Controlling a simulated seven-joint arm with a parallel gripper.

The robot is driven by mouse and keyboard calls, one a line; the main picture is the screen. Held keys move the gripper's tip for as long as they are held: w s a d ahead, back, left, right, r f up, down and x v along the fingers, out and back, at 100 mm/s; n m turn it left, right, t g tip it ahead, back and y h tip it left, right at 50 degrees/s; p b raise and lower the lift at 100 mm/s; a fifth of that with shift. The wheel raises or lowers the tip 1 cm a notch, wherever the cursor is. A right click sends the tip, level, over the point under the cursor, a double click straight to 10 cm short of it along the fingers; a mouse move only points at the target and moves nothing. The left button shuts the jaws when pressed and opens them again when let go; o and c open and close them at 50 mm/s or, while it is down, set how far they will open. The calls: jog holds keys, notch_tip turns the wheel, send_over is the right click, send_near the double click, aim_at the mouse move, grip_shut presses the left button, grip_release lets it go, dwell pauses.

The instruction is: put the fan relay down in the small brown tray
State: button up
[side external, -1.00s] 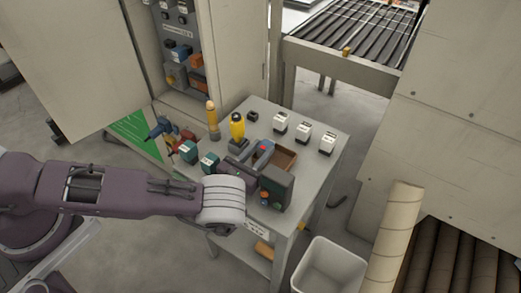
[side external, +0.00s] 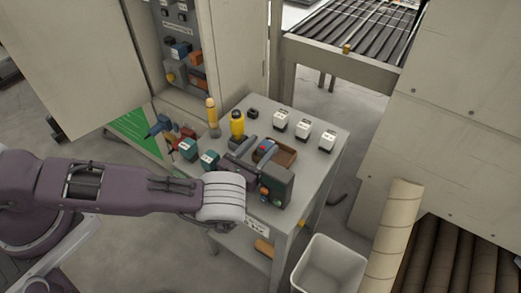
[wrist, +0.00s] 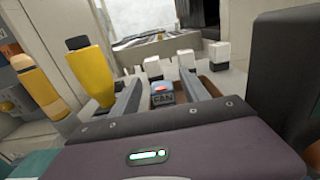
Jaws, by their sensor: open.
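My gripper (wrist: 158,84) is open, one finger on each side of the relay, with gaps showing. The tray also shows around the relay in the wrist view (wrist: 207,86), partly hidden by my right finger.
Several white-topped blocks (side external: 303,133) stand behind the tray. A yellow bottle-like item (side external: 237,124) stands to the left, and a dark box with buttons (side external: 279,187) stands close in front. Teal blocks (side external: 209,160) are at the table's left. A white bin (side external: 330,268) is on the floor.

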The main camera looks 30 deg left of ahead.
jog(key=s, duration=1.2)
jog(key=shift+f, duration=0.1)
jog(key=a+r+n+g+y, duration=0.4)
jog(key=a+r+n+y, duration=0.3)
jog(key=r, duration=0.2)
jog(key=a+r+n+g+y, duration=0.3)
jog(key=a+r+n+y, duration=0.4)
jog(key=r, duration=0.3)
jog(key=s+a+r+n+g, duration=0.6)
jog(key=s+n+g, duration=0.3)
jog(key=n, duration=0.1)
jog(key=s+d+r+n+g+h, duration=0.1)
jog(key=s+r+n+g+h, duration=0.15)
jog(key=s+n+h, duration=0.45)
jog(key=s+d+r+n+t+h, duration=0.5)
jog(key=d+r+t+h, duration=0.1)
jog(key=d, duration=0.3)
jog(key=shift+r+h, duration=0.3)
jog(key=shift+h, duration=0.2)
